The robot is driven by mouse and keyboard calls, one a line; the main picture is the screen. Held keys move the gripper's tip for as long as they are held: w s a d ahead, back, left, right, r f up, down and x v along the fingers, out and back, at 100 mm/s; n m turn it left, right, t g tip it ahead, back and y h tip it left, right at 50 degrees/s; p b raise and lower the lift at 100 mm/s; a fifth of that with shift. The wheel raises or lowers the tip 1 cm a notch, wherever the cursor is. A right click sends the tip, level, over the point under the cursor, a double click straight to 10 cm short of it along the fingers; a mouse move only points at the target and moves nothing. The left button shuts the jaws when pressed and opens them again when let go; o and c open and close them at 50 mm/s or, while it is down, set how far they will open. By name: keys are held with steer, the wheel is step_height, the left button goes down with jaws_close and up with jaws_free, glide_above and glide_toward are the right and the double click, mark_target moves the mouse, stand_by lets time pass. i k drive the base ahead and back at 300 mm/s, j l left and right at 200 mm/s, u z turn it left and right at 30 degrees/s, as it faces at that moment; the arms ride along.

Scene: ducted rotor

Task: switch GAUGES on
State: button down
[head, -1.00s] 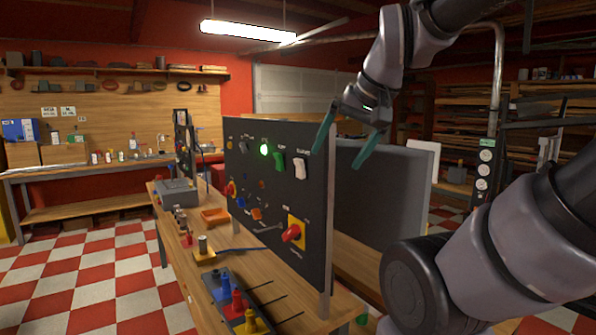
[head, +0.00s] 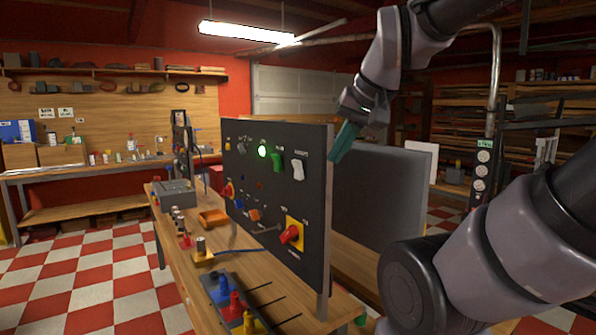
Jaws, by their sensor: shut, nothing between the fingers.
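The black upright panel (head: 270,195) stands on the wooden bench. Its upper row shows a grey toggle (head: 242,147), a lit green lamp (head: 263,151), a green rocker switch (head: 277,158) and a white rocker switch (head: 298,169). The small labels above them are too blurred to read, so I cannot tell which is GAUGES. My gripper (head: 335,158) is shut and empty, with its teal fingers together, pointing down and left. It is at the panel's upper right edge, to the right of the white rocker and apart from it.
A red knob on a yellow plate (head: 294,246) sits low on the panel, with smaller coloured controls left of it. A grey board (head: 385,205) stands behind the panel. Blue, red and yellow pieces, an orange tray (head: 213,217) and a grey box (head: 175,194) occupy the bench (head: 240,270).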

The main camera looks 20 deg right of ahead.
mark_target(299, 174)
steer(key=k+l+u, duration=0.1)
steer(key=l+u, duration=0.3)
steer(key=k+l+u, duration=0.15)
steer(key=u, duration=0.2)
steer(key=k+l+u, duration=0.2)
steer(key=u, duration=0.2)
steer(key=l, duration=0.1)
